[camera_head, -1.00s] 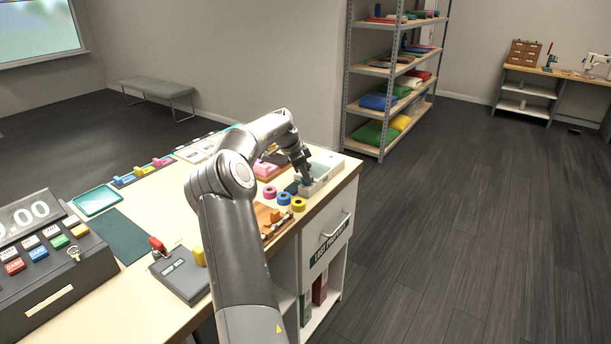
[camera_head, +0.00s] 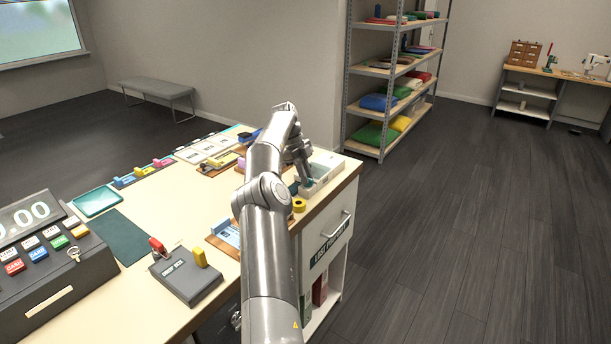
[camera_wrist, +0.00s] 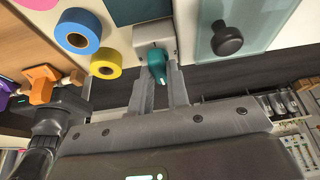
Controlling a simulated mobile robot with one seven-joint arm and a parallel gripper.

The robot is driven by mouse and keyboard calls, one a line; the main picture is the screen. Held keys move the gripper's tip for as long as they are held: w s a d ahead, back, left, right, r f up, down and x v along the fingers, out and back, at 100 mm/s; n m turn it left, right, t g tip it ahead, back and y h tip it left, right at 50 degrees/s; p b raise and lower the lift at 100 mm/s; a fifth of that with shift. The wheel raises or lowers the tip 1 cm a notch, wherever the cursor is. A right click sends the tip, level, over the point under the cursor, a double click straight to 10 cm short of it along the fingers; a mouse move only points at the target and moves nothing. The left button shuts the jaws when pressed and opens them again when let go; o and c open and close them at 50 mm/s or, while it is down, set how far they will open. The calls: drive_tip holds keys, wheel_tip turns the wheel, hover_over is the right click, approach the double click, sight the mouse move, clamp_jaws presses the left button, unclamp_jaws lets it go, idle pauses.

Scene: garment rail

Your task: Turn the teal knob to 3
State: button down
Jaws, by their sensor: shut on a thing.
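The teal knob (camera_wrist: 157,66) sits on the front of a small white box (camera_wrist: 150,35) in the wrist view. My gripper (camera_wrist: 160,74) has one finger on each side of the knob and is shut on it. A pale mark shows near the knob's lower end. I cannot read any numbers around the knob, so its setting is not clear. In the head view my gripper (camera_head: 306,180) is low at the counter's far right corner, and the arm partly hides the area.
A yellow tape roll (camera_wrist: 105,59) and a blue tape roll (camera_wrist: 78,30) lie left of the white box. A glassy plate with a dark round knob (camera_wrist: 227,39) is to its right. An orange clamp-like piece (camera_wrist: 41,84) is at the left. The counter (camera_head: 150,211) also holds a register.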

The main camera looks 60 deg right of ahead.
drive_tip(key=shift+m, duration=0.4)
drive_tip(key=c, duration=1.4)
unclamp_jaws()
drive_tip(key=shift+n, duration=0.3)
